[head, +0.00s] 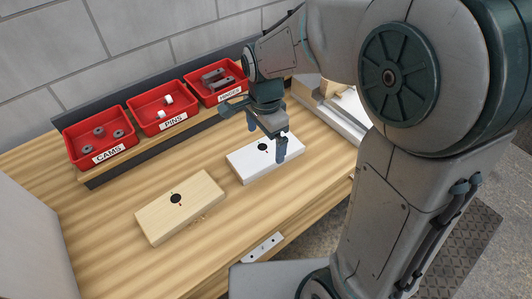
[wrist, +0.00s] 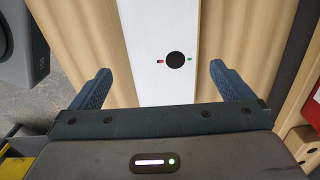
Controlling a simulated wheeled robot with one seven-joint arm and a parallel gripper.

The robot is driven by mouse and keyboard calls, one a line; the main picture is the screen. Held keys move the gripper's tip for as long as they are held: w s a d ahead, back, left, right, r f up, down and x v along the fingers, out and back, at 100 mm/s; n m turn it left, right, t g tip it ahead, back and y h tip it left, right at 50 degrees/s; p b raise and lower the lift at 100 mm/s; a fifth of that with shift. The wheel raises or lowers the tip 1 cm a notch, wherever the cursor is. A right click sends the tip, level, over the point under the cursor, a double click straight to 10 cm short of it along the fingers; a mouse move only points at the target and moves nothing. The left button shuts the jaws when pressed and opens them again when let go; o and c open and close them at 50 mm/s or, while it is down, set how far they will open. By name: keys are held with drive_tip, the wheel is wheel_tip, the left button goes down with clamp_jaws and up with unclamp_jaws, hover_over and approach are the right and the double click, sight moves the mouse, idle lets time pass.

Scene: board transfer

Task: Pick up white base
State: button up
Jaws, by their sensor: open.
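The white base (head: 250,168) is a flat rectangular block with a dark round hole, lying on the wooden table. My gripper (head: 267,142) is over it, with its two blue fingers apart. In the wrist view the white base (wrist: 158,50) lies between the open fingers of my gripper (wrist: 162,85), its hole near the middle with a red and a green mark beside it. The fingers hold nothing. The head view does not clearly show how high the fingertips are above the table. Part of the white base is hidden behind the gripper.
A light wooden base (head: 180,207) with a similar hole lies to the left on the table (head: 110,220). Red bins labelled CAMS (head: 97,137) and PINS (head: 163,108), and a third red bin (head: 217,80), stand at the back. A metal plate (head: 262,248) sits at the front edge.

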sight(266, 151)
drive_tip(key=f, duration=0.5)
drive_tip(key=shift+w, duration=0.3)
drive_tip(key=shift+r, duration=0.1)
drive_tip(key=c, duration=1.1)
